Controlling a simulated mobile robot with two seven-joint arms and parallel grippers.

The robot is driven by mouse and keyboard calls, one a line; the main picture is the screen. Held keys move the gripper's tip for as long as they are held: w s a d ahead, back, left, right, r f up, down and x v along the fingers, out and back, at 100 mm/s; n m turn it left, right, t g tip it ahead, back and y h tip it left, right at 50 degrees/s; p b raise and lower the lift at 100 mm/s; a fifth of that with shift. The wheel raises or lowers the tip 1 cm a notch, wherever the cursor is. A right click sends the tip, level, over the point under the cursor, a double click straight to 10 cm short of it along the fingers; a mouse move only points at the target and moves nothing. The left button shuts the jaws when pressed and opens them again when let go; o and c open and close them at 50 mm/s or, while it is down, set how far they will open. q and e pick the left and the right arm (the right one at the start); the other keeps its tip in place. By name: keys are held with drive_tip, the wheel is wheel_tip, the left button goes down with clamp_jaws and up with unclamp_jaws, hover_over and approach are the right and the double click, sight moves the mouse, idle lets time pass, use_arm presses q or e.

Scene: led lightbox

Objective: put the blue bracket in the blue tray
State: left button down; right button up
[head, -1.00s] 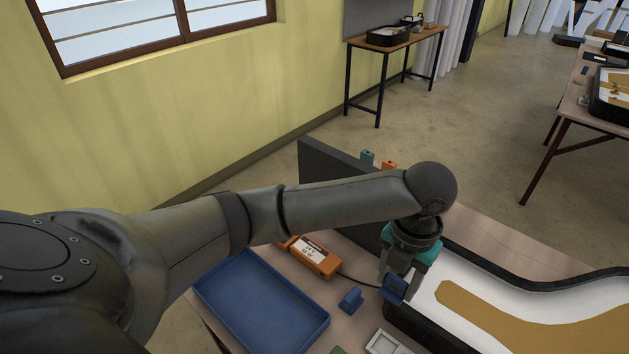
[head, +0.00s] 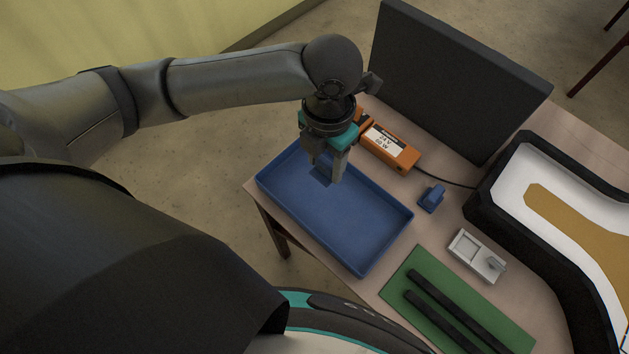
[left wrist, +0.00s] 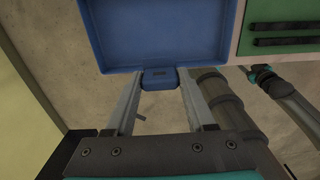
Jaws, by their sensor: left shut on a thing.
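My left gripper (head: 327,178) points down over the left end of the blue tray (head: 350,225). It is shut on a blue bracket (head: 320,176), which is partly hidden by the fingers in the head view. In the left wrist view the bracket (left wrist: 158,79) sits between the two fingertips, by the edge of the tray (left wrist: 160,35). How high it is above the tray floor is hard to tell. The tray looks otherwise empty. A second blue bracket (head: 431,198) lies on the table, right of the tray. My right gripper (left wrist: 260,74) seems to show small in the left wrist view.
An orange power supply (head: 388,147) lies behind the tray, its cable running right. A dark upright panel (head: 455,80) stands at the back. A white switch part (head: 477,256), a green mat (head: 420,325) with black strips and a black-rimmed lightbox (head: 500,200) are to the right.

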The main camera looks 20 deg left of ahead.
use_arm(q)
drive_tip(key=b, duration=0.3)
hover_over(323, 211)
wheel_tip(323, 211, down, 14)
drive_tip(key=shift+r, duration=0.1)
drive_tip(key=shift+f, duration=2.35)
drive_tip(key=shift+b, duration=0.3)
drive_tip(key=shift+f, duration=0.2)
drive_tip(key=shift+c, duration=1.2)
unclamp_jaws()
wheel_tip(323, 211, up, 12)
drive_tip(key=p, duration=0.2)
drive_tip(key=shift+r+p, duration=0.25)
drive_tip(key=shift+p, duration=0.1)
